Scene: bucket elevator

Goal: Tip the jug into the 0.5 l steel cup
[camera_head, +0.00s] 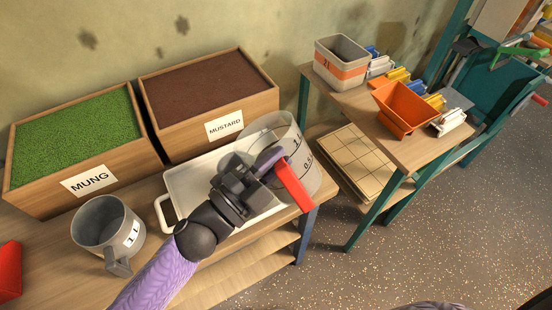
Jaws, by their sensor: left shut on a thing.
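The jug (303,161) is a pale, see-through cylinder with dark scale marks and a red handle (294,186). It is at the right end of the wooden bench, beside the white tray. My left gripper (272,165) is shut on the jug's handle; its fingers partly cover the grip. A grey rounded shape (233,162) shows behind the gripper over the tray; it may be the 0.5 l steel cup, but the gripper hides most of it. A grey steel cup marked 1 L (92,219) stands upright at the left. My right gripper is not in view.
The white tray (178,183) lies under my left arm. Boxes of green mung (98,178) and brown mustard (180,135) stand behind. A red object (9,269) is at the left edge. A second table (410,150) holds an orange hopper (402,112) and a bin (341,67).

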